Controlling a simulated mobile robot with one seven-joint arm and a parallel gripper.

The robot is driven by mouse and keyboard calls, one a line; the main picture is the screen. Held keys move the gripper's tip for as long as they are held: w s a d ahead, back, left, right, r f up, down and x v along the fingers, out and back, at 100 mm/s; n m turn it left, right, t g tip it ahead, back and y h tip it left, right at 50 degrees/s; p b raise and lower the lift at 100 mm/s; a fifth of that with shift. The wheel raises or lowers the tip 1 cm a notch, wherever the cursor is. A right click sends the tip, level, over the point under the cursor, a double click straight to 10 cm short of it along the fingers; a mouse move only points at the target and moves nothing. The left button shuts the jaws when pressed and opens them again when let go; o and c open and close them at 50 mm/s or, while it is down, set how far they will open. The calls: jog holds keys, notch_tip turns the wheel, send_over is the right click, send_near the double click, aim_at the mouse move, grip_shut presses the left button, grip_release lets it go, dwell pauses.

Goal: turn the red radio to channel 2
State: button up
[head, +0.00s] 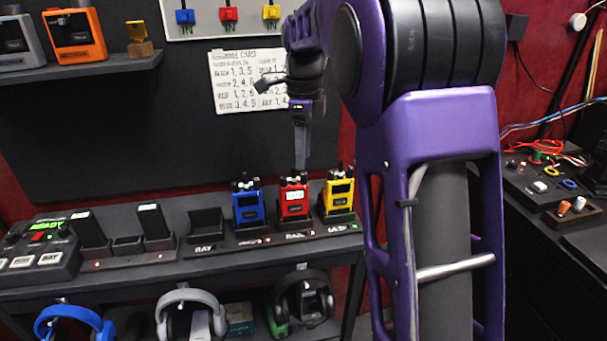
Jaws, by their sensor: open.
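The red radio (294,201) stands upright in a charging dock on the bench, between a blue radio (248,204) on its left and a yellow radio (338,194) on its right. It has small knobs on top and a pale label on its front; the channel setting is too small to read. My gripper (300,165) points down above the red radio, its tips a little above the radio's top. It appears empty and open, seen nearly edge-on, so the gap between the fingers does not show clearly.
An empty dock (206,224) sits left of the blue radio. A control box (40,250) with a green READY display is at the far left. A paper channel card (245,80) hangs behind. Headphones (190,309) hang below the bench. My arm blocks the right-centre view.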

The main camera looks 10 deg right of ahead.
aim_at(303, 173)
jog(key=shift+f+b, duration=0.3)
jog(key=shift+f, duration=1.95)
jog(key=shift+c, duration=0.2)
grip_shut()
